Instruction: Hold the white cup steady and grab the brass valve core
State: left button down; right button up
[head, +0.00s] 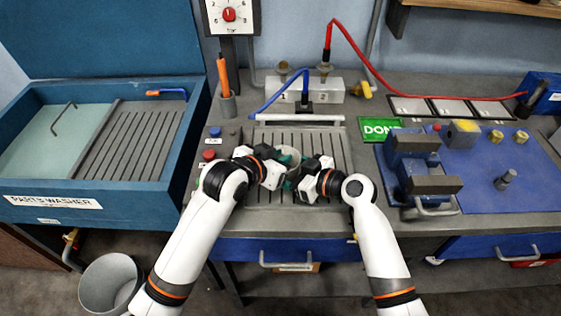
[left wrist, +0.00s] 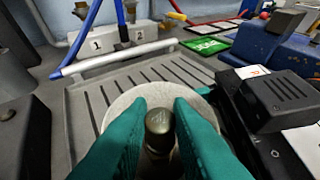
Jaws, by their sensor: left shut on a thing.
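The white cup (head: 290,156) stands on the grooved grey drain plate in the middle of the bench, partly hidden by my grippers. Its rim (left wrist: 140,95) shows in the left wrist view. The brass valve core (left wrist: 159,128) is upright inside the cup, dark and rounded on top. My left gripper (left wrist: 159,125) has its teal fingers shut on the core from both sides, within the cup's mouth. It also shows in the head view (head: 282,164). My right gripper (head: 296,182) is at the cup's right side; its fingertips are mostly hidden, so its grip is unclear.
A numbered valve block (head: 306,90) with blue and red hoses stands behind the plate. A green DONE pad (head: 380,129) lies right of it. A blue vise (head: 415,165) stands on the blue mat (head: 475,185). The parts washer (head: 100,190) is at left.

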pick_arm(q)
notch_tip(320, 180, up, 9)
jog(key=shift+f, duration=0.2)
pick_arm(e)
jog(key=o, duration=0.8)
jog(key=v, duration=1.2)
jog(key=shift+s+a, duration=0.1)
jog(key=shift+s, duration=0.05)
